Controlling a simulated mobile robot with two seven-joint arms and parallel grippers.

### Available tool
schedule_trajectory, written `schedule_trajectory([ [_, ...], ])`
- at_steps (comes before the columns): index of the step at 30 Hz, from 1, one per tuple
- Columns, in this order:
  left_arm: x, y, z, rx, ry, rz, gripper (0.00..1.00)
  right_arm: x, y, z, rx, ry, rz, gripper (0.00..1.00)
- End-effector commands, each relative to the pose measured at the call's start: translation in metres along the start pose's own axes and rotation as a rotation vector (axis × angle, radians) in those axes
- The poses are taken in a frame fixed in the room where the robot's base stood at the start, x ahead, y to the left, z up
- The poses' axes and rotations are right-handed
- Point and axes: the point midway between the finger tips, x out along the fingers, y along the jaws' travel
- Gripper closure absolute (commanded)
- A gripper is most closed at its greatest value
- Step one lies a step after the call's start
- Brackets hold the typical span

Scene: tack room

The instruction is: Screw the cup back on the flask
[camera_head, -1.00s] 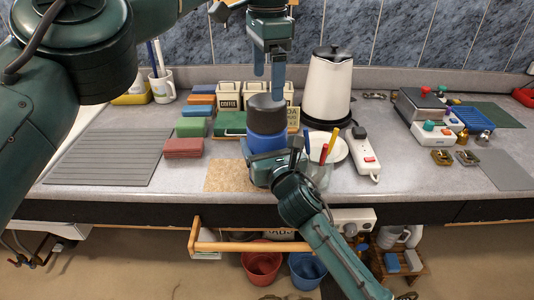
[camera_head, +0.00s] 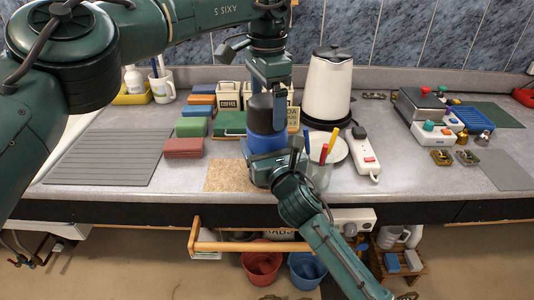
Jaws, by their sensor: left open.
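The blue flask (camera_head: 264,143) stands upright on the counter near the front edge. The dark cup (camera_head: 262,115) sits on top of it; how tightly it is seated cannot be told. My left gripper (camera_head: 270,102) points down from above, open, at the cup. One finger shows along the cup's right side; the other is not clear. My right gripper (camera_head: 272,165) comes from the front right and is shut around the lower part of the flask, whose base it hides.
Right of the flask are a glass with pens (camera_head: 319,172), a white plate, a power strip (camera_head: 364,155) and a white kettle (camera_head: 327,87). Coloured blocks (camera_head: 184,147) and a ribbed grey mat (camera_head: 108,157) lie left. An open drawer (camera_head: 250,246) juts out below.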

Motion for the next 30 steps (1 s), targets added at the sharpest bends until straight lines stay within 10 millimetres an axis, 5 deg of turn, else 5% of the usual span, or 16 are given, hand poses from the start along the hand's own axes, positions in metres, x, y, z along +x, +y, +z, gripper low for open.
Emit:
schedule_trajectory([
  [15, 0.018, 0.000, 0.000, -0.001, 0.000, 0.000, 0.07, 0.000, 0.000, -0.001, 0.000, 0.002, 0.000, 0.86],
  [30, 0.017, 0.000, 0.000, -0.001, 0.000, -0.001, 0.48, 0.000, 0.000, -0.001, 0.000, 0.002, 0.000, 0.86],
])
